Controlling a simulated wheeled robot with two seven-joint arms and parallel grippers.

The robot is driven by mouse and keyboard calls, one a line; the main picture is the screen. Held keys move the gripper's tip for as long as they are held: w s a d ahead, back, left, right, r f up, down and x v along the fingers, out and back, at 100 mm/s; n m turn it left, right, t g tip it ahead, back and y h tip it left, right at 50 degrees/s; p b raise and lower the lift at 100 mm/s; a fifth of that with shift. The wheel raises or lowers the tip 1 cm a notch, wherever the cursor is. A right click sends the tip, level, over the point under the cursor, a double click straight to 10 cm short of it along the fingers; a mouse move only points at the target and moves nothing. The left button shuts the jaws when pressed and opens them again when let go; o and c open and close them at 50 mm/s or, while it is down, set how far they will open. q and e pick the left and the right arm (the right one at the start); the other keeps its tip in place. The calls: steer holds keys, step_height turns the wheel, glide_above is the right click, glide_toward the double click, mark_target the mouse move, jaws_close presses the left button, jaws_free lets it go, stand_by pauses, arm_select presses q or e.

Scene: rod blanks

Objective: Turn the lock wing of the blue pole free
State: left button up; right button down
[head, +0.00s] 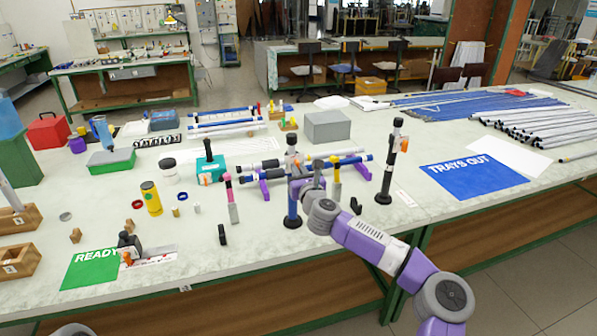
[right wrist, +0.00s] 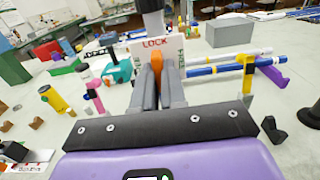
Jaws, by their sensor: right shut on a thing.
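The blue pole (head: 292,207) stands upright on a dark round base near the front middle of the table, with a black upper part. The orange lock wing (right wrist: 157,61) shows between the fingertips. My right gripper (head: 299,178) is at the pole's middle, shut on the wing; in the right wrist view its grey fingers (right wrist: 158,75) partly cover the wing. In the head view the hand hides the wing. My left gripper is not in view.
A black pole (head: 384,180) with an orange wing stands close on the right. Pink-topped (head: 232,205) and yellow-topped (head: 335,185) tools stand nearby. Blue and white rods lie on purple rests (head: 264,188) behind. A blue TRAYS OUT mat (head: 470,182) lies right.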

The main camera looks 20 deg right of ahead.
steer(key=shift+n, duration=0.4)
steer(key=shift+d+r+n+b, duration=0.1)
steer(key=shift+n+b, duration=0.55)
steer(key=shift+n, duration=3.6)
steer(key=shift+r+n+b, duration=0.1)
steer(key=shift+n+b, duration=0.55)
steer(key=shift+n, duration=3.6)
steer(key=shift+f, duration=0.1)
steer(key=c, duration=1.2)
jaws_free()
steer(key=shift+s, duration=0.1)
